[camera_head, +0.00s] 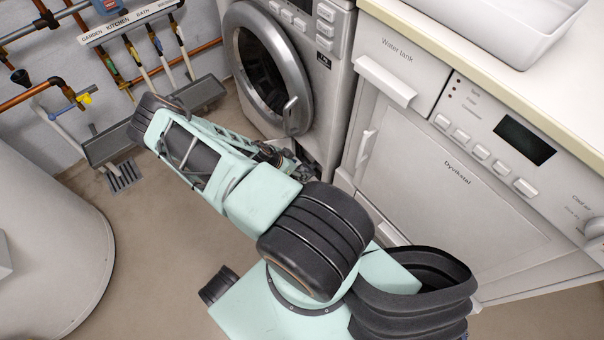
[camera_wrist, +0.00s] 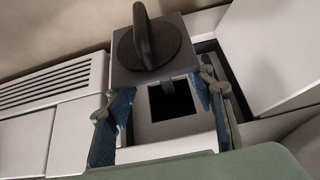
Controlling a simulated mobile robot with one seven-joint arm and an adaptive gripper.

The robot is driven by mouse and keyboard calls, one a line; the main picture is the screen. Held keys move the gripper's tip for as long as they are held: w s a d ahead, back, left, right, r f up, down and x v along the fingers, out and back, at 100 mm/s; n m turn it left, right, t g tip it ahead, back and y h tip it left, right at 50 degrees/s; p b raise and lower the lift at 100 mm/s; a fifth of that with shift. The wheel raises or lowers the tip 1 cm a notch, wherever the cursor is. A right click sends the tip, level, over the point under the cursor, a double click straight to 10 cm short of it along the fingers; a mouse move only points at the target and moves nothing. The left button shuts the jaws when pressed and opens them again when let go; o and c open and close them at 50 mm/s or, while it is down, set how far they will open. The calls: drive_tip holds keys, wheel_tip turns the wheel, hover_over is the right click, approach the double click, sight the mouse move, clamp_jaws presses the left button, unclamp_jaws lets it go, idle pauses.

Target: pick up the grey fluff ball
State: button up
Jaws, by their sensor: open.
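I cannot make out the grey fluff ball in either view. My gripper (camera_wrist: 163,92) is open, with its two blue-padded fingers spread apart in the wrist view. Between and beyond the fingers is a pale panel (camera_wrist: 146,130) with a dark square opening (camera_wrist: 172,100). A round dark knob (camera_wrist: 153,42) with a raised grip sits on a grey plate just past the fingertips. No object shows held between the fingers. In the head view my gripper is low by the washing machine (camera_head: 268,70), mostly hidden behind my arm.
A slatted grille (camera_wrist: 45,85) lies left of the fingers, and a pale panel (camera_wrist: 265,50) stands to the right. A dryer (camera_head: 450,170) adjoins the washing machine. A grey wall trough (camera_head: 205,95), a floor drain (camera_head: 124,176) and a white cylinder (camera_head: 45,250) are at left.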

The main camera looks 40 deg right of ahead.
drive_tip(key=shift+x, duration=0.95)
drive_tip(key=c, duration=0.8)
drive_tip(key=shift+c, duration=0.2)
drive_tip(key=shift+r, duration=0.25)
